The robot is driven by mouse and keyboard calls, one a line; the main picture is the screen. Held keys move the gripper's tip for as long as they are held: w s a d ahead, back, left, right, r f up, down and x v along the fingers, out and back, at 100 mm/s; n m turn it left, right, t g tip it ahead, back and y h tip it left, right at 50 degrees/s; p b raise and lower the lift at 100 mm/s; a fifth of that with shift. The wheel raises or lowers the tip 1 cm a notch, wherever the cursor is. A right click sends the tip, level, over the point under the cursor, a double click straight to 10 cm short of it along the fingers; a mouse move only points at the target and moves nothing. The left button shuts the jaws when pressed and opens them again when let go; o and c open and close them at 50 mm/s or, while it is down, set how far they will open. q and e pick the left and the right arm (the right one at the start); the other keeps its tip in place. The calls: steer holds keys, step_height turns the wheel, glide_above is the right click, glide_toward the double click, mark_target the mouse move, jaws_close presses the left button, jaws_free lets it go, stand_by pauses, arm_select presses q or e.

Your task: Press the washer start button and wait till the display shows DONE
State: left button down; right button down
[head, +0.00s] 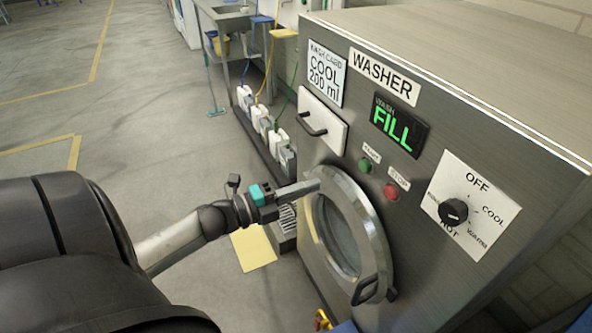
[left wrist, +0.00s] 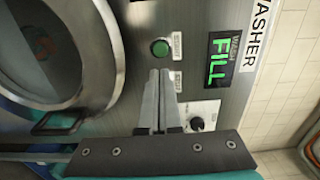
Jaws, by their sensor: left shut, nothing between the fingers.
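The steel washer (head: 440,60) stands at the right in the head view. Its display (head: 398,124) shows FILL in green; it also shows in the left wrist view (left wrist: 218,60). The green start button (head: 365,165) is on the front panel, with the red stop button (head: 390,192) to its lower right. In the left wrist view the green button (left wrist: 160,47) sits just beyond my fingertips; the red one is hidden behind the fingers. My left gripper (head: 316,186) is shut and empty in front of the panel, apart from the button. My right gripper is not in view.
The round door (head: 350,225) looks shut, with a black handle (head: 366,291). A dial (head: 453,212) is at the right of the panel. A drawer with a handle (head: 313,125) is at the upper left. Several bottles (head: 262,122) stand left of the washer. The floor at left is clear.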

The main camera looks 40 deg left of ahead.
arm_select(q)
steer(key=shift+v, duration=1.1)
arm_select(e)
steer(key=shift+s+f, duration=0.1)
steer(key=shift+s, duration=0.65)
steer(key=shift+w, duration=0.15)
